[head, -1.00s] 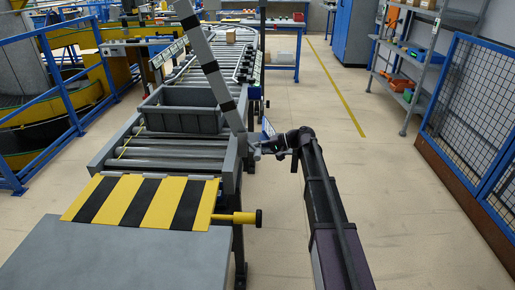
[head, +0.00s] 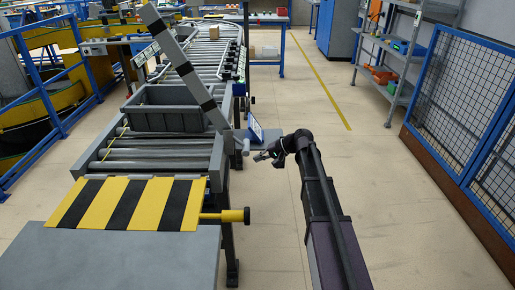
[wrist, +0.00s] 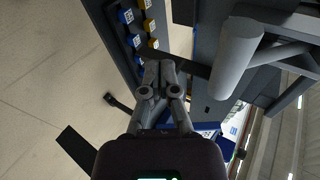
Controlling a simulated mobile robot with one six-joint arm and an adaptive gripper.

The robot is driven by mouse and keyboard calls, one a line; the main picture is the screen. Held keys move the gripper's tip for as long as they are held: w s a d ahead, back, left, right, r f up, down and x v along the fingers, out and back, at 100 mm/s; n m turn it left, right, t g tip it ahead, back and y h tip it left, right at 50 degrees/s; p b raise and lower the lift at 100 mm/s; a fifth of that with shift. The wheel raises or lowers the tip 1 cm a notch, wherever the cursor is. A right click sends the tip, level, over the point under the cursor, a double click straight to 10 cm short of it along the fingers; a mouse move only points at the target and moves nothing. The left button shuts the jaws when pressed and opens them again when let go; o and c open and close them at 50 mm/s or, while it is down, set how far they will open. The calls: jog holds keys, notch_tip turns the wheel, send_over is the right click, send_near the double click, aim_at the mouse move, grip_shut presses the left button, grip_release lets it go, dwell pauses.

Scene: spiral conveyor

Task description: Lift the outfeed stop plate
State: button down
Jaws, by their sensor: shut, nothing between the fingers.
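A yellow-and-black striped plate (head: 128,203), which looks like the outfeed stop plate, lies flat at the near end of the roller conveyor (head: 150,158) in the head view. A yellow rod with a black knob (head: 246,215) sticks out at its right. My gripper (head: 260,156) is shut and empty, right of the conveyor frame and beyond the knob. It stands apart from a grey handle (head: 241,146) on the frame's side. In the wrist view my gripper (wrist: 154,66) points at the conveyor side, with a thick grey cylinder (wrist: 237,58), likely that handle, to its right.
A grey bar with black bands (head: 184,68) leans up to the left over a grey tote (head: 166,108) on the rollers. A grey table (head: 110,255) stands in front of the plate. Blue mesh fencing (head: 470,100) is at the right. Floor between is clear.

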jog(key=s+d+f+n+g+h, duration=0.1)
jog(key=s+d+f+h, duration=0.2)
jog(key=s, duration=0.5)
jog(key=s+d+f+n+h, duration=0.1)
jog(key=s+d+f+h, duration=0.2)
jog(key=s, duration=0.6)
jog(key=s+d+f+g+h, duration=0.1)
jog(key=s+d+f+h, duration=0.1)
jog(key=s+h, duration=0.3)
jog(key=s+f, duration=0.1)
jog(key=s, duration=0.2)
jog(key=shift+s+d+n+g, duration=0.3)
jog(key=shift+s+d+n, duration=0.05)
jog(key=shift+d+n, duration=0.05)
jog(key=shift+s, duration=0.1)
